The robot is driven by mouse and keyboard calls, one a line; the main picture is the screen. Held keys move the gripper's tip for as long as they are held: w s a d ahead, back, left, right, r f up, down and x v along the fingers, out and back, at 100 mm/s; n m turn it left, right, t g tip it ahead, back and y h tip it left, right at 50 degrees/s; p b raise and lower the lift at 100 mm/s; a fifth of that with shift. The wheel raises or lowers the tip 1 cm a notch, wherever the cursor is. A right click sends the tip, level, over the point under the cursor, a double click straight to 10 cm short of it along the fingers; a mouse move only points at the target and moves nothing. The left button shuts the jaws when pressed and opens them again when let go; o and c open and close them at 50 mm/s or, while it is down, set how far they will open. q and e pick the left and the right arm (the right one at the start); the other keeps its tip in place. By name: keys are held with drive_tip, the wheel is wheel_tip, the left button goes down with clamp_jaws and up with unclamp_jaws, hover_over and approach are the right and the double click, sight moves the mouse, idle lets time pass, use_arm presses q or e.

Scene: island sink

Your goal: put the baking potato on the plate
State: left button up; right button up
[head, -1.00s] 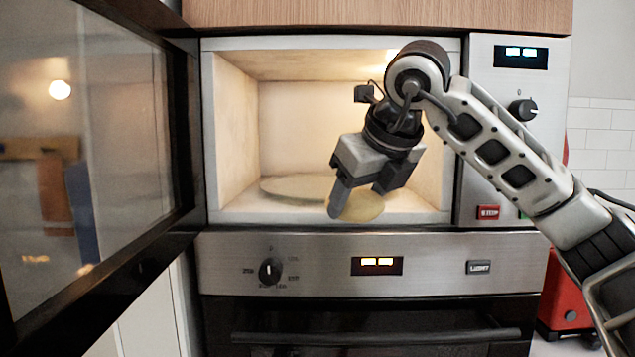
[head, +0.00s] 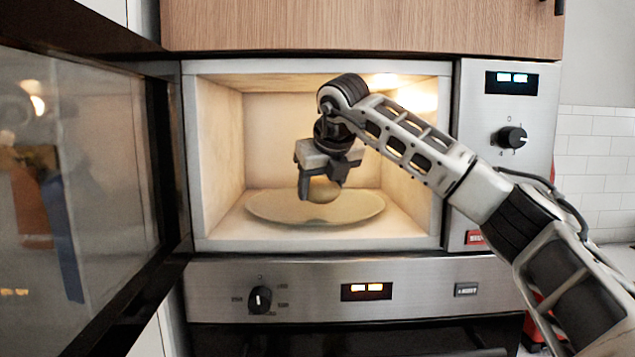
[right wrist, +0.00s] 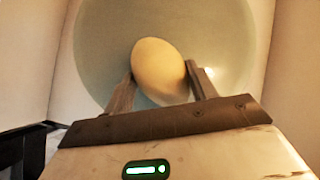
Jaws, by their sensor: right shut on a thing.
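The baking potato (head: 323,191) is pale yellow and held between the fingers of my right gripper (head: 322,188), inside the open microwave. In the right wrist view the potato (right wrist: 159,70) sits between the two fingertips, over a round plate (right wrist: 100,62). In the head view the plate (head: 275,208) is a flat pale disc on the microwave floor. The potato is over the plate; whether it touches the plate I cannot tell. My left gripper is not in view.
The microwave door (head: 85,180) stands open at the left. The side walls of the cavity (head: 220,150) are close around the plate. A control panel (head: 508,140) is at the right and an oven panel (head: 310,288) is below.

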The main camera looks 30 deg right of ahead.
sight(318, 188)
drive_tip(key=w, duration=0.1)
drive_tip(key=w+p, duration=0.1)
drive_tip(key=w+d, duration=0.1)
drive_tip(key=shift+f, duration=0.75)
drive_tip(key=o, duration=1.1)
drive_tip(key=shift+f, duration=0.1)
